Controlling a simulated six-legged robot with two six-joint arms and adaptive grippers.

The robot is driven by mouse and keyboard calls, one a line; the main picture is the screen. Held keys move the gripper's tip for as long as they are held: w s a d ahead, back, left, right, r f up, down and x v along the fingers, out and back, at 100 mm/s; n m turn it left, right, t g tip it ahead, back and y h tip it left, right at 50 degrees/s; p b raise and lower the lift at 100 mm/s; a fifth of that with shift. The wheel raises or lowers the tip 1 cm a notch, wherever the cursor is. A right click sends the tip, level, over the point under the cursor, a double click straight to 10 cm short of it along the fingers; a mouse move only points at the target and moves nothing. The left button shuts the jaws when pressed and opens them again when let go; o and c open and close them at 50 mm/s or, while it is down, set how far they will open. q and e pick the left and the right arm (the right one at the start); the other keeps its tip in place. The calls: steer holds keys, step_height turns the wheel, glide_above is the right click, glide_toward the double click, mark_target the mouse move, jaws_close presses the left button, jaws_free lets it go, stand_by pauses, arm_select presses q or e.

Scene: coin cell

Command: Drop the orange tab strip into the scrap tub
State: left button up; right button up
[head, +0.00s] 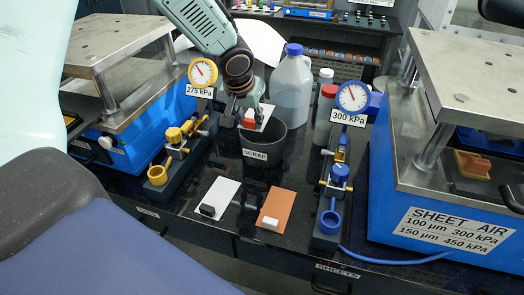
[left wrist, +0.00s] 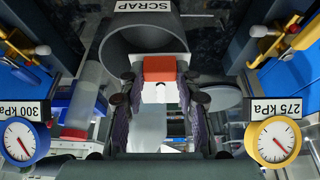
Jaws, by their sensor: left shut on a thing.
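The orange tab strip is pale with an orange block (left wrist: 159,68) at its end. It also shows in the head view, with the orange tab (head: 249,122) low at the fingers. My left gripper (left wrist: 157,92) is shut on it. In the head view my left gripper (head: 246,106) hangs above the back rim of the scrap tub. The scrap tub (head: 262,165) is a dark round bin labelled SCRAP; its mouth shows in the left wrist view (left wrist: 118,42). The strip is above the tub's opening, near its left side. My right gripper is not in view.
A yellow gauge (head: 202,72) with a yellow valve block stands left of the tub, a blue gauge (head: 353,96) with a blue one right. A jug (head: 291,90) and bottles stand behind. A white sheet (head: 221,193) and an orange sheet (head: 277,208) lie in front.

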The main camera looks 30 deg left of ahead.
arm_select(q)
steer(key=shift+x, duration=0.9)
steer(key=shift+d+f+b, duration=0.2)
steer(key=shift+f+b, duration=0.1)
steer(key=shift+b, duration=0.15)
steer(key=shift+d, duration=0.2)
steer(key=shift+s+d+r, duration=0.15)
steer(key=o, duration=0.5)
steer(key=shift+c, duration=0.2)
steer(key=shift+o, duration=1.4)
steer(key=shift+a, duration=0.4)
steer(key=shift+o, duration=1.2)
steer(key=shift+d, duration=0.3)
steer(key=shift+s+r, duration=0.1)
steer(key=shift+r, duration=0.05)
steer(key=v, duration=1.1)
steer(key=shift+r, duration=0.15)
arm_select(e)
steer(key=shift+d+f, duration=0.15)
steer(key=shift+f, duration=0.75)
arm_select(q)
steer(key=shift+s+d, duration=0.1)
steer(key=shift+d, duration=0.1)
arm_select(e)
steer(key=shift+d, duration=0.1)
